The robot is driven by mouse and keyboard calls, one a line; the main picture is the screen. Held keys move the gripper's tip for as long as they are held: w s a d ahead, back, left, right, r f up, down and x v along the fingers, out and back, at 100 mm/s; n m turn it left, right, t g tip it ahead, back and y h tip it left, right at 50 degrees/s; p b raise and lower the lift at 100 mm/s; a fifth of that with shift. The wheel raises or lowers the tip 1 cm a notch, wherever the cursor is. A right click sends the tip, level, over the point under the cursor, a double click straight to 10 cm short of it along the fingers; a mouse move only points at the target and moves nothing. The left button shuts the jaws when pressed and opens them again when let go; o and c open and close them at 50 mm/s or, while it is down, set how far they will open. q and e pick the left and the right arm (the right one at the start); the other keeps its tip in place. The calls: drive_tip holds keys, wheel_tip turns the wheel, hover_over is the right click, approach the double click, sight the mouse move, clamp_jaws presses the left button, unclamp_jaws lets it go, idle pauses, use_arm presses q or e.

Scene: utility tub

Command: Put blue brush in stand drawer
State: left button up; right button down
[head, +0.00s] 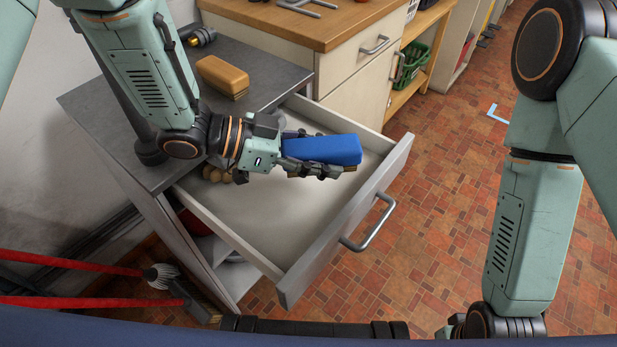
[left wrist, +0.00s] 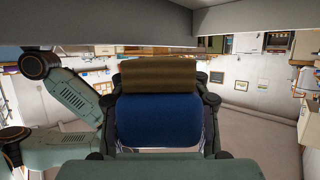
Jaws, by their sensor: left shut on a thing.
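The blue brush (head: 322,149) is a blue block with tan bristles on its lower side. My left gripper (head: 318,165) is shut on it and holds it over the open stand drawer (head: 290,215). In the left wrist view the blue brush (left wrist: 158,120) sits between the two fingers, with its tan bristles (left wrist: 158,75) toward the top. The stand (head: 95,105) has a dark grey top, and its drawer is pulled out. My right arm is at the right, but its gripper's fingers do not show clearly.
A tan brush (head: 222,75) lies on the stand top beside a small dark item with yellow (head: 200,37). Several round brown things (head: 215,174) lie at the drawer's back left. A wood-topped cabinet (head: 330,60) stands behind. Red-handled tools (head: 80,262) are at the lower left.

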use_arm(q)
wheel_tip(320, 180, down, 2)
drive_tip(key=shift+a, duration=0.15)
wheel_tip(320, 180, down, 4)
drive_tip(key=shift+r+b, duration=0.15)
drive_tip(key=shift+b, duration=0.7)
drive_tip(key=shift+s+f, duration=0.1)
drive_tip(key=shift+f, duration=0.1)
drive_tip(key=shift+f, duration=0.35)
drive_tip(key=shift+s, duration=0.1)
drive_tip(key=o, duration=1.2)
drive_tip(key=shift+f, duration=0.2)
